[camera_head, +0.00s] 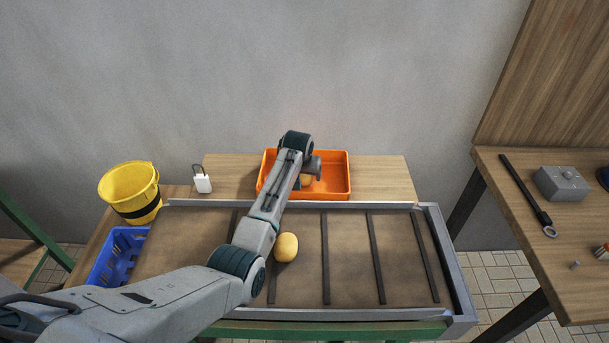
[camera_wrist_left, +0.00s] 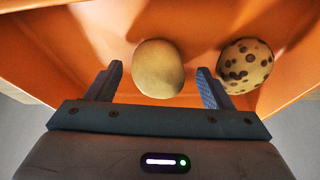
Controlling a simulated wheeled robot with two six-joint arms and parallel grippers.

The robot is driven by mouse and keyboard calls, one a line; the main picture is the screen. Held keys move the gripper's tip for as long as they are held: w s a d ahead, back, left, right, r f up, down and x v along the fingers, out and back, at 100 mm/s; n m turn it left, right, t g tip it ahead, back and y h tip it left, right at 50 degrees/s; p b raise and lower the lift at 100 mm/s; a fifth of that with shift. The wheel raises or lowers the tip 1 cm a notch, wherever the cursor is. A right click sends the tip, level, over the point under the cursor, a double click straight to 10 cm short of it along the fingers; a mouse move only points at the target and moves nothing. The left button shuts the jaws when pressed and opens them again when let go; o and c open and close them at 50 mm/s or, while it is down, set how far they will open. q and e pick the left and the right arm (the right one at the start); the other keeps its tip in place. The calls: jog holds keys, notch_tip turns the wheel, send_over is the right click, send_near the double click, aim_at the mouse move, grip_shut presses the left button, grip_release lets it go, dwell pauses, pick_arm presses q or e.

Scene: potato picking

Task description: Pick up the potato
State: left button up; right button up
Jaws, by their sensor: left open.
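A plain yellow potato (camera_head: 286,247) lies on the brown conveyor (camera_head: 345,260), beside my left arm. My left arm reaches over the conveyor to the orange tray (camera_head: 338,172). In the left wrist view my left gripper (camera_wrist_left: 159,70) is open and points into the tray (camera_wrist_left: 60,45). A plain potato (camera_wrist_left: 158,69) lies in the tray, in line with the gap between the fingers; I cannot tell if a finger touches it. A spotted potato (camera_wrist_left: 245,66) lies to its right, just outside the right finger. In the head view the arm hides much of the tray's left part.
A yellow bucket (camera_head: 130,190) and a blue crate (camera_head: 117,257) stand left of the conveyor. A white padlock-like item (camera_head: 202,183) is on the wooden board behind. A wooden bench (camera_head: 560,250) with tools stands right. The conveyor's right half is clear.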

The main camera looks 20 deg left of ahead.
pick_arm(q)
jog(key=shift+c, duration=0.4)
jog(key=c, duration=1)
jog(key=shift+r, duration=0.1)
